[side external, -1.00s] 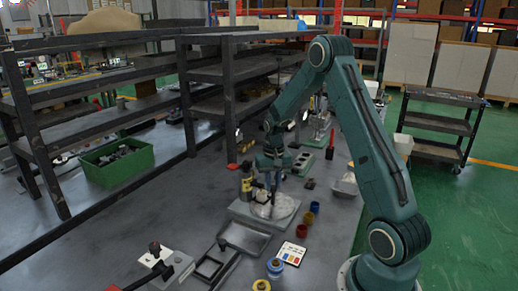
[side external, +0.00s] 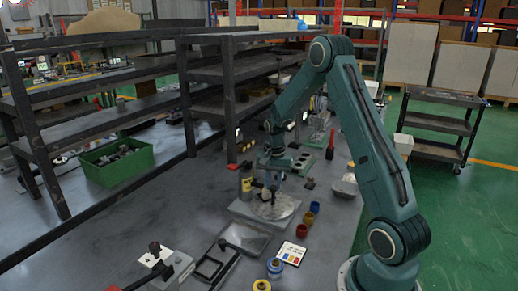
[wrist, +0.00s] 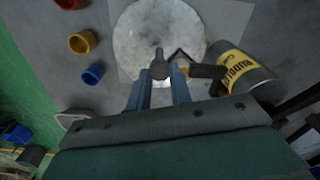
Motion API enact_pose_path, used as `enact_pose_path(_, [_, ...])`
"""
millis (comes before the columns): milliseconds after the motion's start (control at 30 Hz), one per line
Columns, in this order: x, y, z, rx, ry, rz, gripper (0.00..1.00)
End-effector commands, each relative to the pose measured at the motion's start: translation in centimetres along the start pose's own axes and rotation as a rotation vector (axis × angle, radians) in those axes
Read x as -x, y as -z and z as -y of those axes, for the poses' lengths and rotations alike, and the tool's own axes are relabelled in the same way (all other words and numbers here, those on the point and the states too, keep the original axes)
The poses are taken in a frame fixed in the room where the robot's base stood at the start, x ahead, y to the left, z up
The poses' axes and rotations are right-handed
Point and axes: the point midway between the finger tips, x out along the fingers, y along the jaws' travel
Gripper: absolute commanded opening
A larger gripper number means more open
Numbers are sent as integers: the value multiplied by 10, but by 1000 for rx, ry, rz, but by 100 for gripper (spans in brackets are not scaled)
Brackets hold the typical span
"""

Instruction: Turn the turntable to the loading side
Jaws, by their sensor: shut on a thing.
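The turntable is a round, pale, mottled metal disc (side external: 284,209) on a square grey base plate on the bench. In the wrist view the disc (wrist: 145,32) lies just ahead of my fingers. My gripper (side external: 270,188) is low over the disc, pointing down. In the wrist view my blue fingers (wrist: 159,80) are shut on a small grey upright peg (wrist: 158,55) near the disc's edge. The peg's foot is hidden. A dark piece with a brown bent end (wrist: 200,71) sits right beside the peg; I cannot tell what it joins to.
A can with a yellow label (wrist: 243,72) stands close right of the fingers in the wrist view. Red, yellow and blue cups (side external: 308,218) stand beside the base plate. A grey tray (side external: 245,239) lies in front. Black shelving (side external: 187,105) stands behind.

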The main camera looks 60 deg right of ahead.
Motion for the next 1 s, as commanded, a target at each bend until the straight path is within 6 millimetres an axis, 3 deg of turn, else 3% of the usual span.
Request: enact_pose_path(1000, [1,0,-2,-510,1,-2,0])
